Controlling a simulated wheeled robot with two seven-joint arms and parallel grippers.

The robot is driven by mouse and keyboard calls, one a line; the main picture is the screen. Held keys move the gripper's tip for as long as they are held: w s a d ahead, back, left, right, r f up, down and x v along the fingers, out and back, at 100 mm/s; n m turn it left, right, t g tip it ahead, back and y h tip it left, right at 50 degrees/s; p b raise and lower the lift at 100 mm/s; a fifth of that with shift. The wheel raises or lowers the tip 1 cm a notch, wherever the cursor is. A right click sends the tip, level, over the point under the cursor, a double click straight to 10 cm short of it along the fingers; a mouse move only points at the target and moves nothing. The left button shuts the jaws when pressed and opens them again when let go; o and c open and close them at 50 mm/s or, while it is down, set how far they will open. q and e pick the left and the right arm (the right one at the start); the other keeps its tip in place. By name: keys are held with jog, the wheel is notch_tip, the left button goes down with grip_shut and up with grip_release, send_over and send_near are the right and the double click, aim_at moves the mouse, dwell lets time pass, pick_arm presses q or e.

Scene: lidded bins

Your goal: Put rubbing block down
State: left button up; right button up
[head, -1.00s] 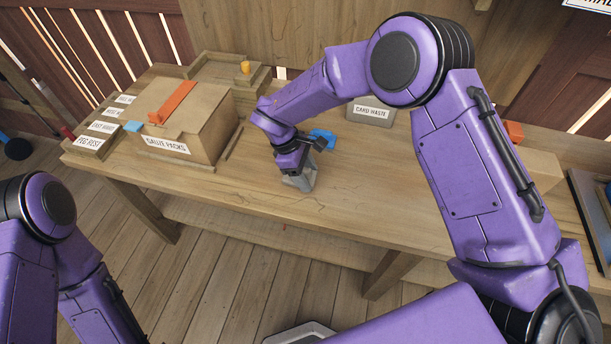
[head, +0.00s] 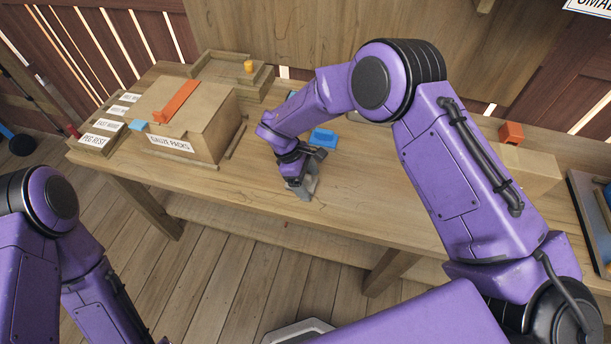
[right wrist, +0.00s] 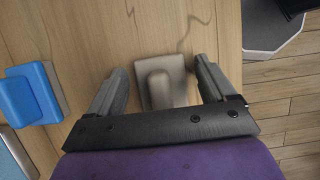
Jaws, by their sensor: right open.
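The rubbing block, a grey-beige block with a raised grip (right wrist: 163,88), rests on the wooden table (right wrist: 85,25) in the right wrist view. My right gripper (head: 302,188) is low over the table's front half, pointing down. Its two grey fingers are open, one on each side of the block, with a narrow gap on both sides. In the head view the fingers and the block blend into one grey shape. My left arm shows at the lower left, but its gripper is out of the picture.
A blue block (head: 323,137) lies just behind my right gripper; it also shows in the right wrist view (right wrist: 30,95). A gauze packs box (head: 190,120) with an orange bar stands to the left.

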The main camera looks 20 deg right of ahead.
jog(key=shift+w+a+r, duration=0.1)
jog(key=shift+r, duration=0.3)
jog(key=b+v, duration=0.3)
jog(key=v, duration=0.7)
jog(key=shift+a+r+b, duration=0.15)
jog(key=shift+r+b, duration=0.2)
jog(key=shift+b, duration=0.05)
jog(key=shift+w+a+r, duration=0.1)
jog(key=shift+r, duration=0.25)
